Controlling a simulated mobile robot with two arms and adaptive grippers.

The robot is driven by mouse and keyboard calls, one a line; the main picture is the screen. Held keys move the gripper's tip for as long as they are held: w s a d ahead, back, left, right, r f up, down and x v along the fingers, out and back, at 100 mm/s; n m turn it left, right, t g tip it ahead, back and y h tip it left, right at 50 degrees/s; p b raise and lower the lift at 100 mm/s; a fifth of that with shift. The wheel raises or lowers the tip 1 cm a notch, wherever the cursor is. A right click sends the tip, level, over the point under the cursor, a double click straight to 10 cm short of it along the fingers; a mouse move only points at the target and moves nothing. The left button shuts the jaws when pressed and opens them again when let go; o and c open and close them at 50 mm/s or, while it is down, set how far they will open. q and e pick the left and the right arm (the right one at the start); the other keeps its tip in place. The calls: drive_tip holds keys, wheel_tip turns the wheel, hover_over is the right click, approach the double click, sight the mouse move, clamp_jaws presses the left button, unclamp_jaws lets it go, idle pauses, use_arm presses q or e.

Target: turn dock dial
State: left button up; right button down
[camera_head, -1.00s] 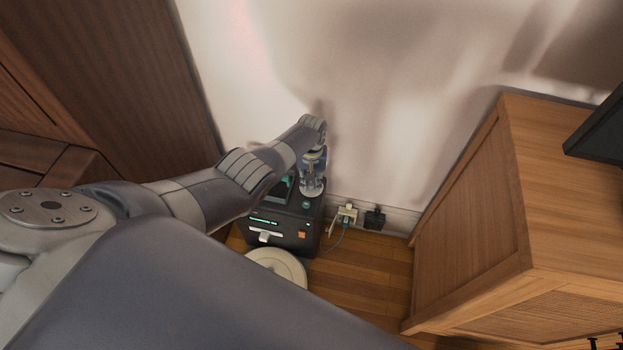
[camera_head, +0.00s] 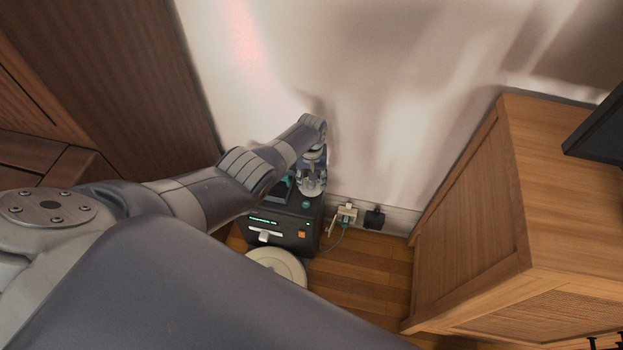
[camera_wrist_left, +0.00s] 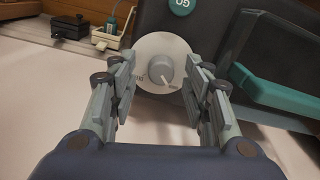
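The dock (camera_head: 285,237) is a dark box on the floor against the wall. Its dial (camera_wrist_left: 161,70) is a grey knob with a white pointer line on a round pale plate, seen in the left wrist view. My left gripper (camera_head: 312,187) is over the dock's back right part, hiding the dial in the head view. In the left wrist view my left gripper (camera_wrist_left: 158,78) is open, its fingers on either side of the knob with visible gaps. The pointer points down and slightly right. My right gripper is not in view.
A teal GO button (camera_wrist_left: 182,4) sits beside the dial, and a dark-green-edged bay (camera_wrist_left: 270,90) is at right. A round white disc-shaped device (camera_head: 277,265) lies before the dock. Wall plugs (camera_head: 347,212) and a wooden cabinet (camera_head: 465,205) stand to the right.

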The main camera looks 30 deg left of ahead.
sight(312, 183)
use_arm(q)
wheel_tip(312, 183, up, 12)
idle(1.1)
drive_tip(key=shift+s+f, duration=0.1)
